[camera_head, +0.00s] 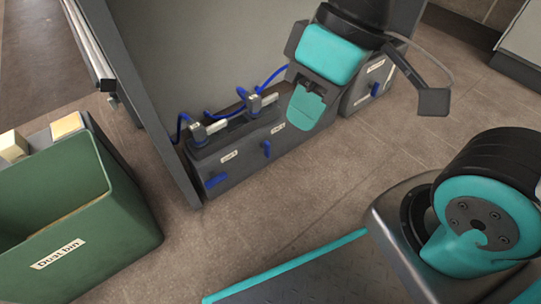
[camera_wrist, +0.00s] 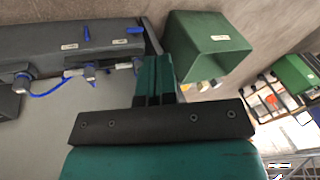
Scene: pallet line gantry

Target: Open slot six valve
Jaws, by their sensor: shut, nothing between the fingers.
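A grey valve bank (camera_head: 310,133) stands low against a grey panel, with small white labels too blurred to read, so I cannot tell which is slot six. Its left blue handle (camera_head: 216,180) lies crosswise, and it also shows in the wrist view (camera_wrist: 135,30). The middle blue handle (camera_head: 266,149) points up and down, and it also shows in the wrist view (camera_wrist: 86,33). A right blue handle (camera_head: 375,88) sits beyond my gripper. My gripper (camera_head: 305,104) is shut and empty in front of the bank, hiding part of it. Its closed fingers show in the wrist view (camera_wrist: 155,75).
A green dust bin (camera_head: 75,245) stands left of the bank. Blue hoses and metal fittings (camera_head: 215,127) run along the bank's top. The grey panel (camera_head: 185,60) rises behind. Open tiled floor (camera_head: 270,210) lies in front of the bank.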

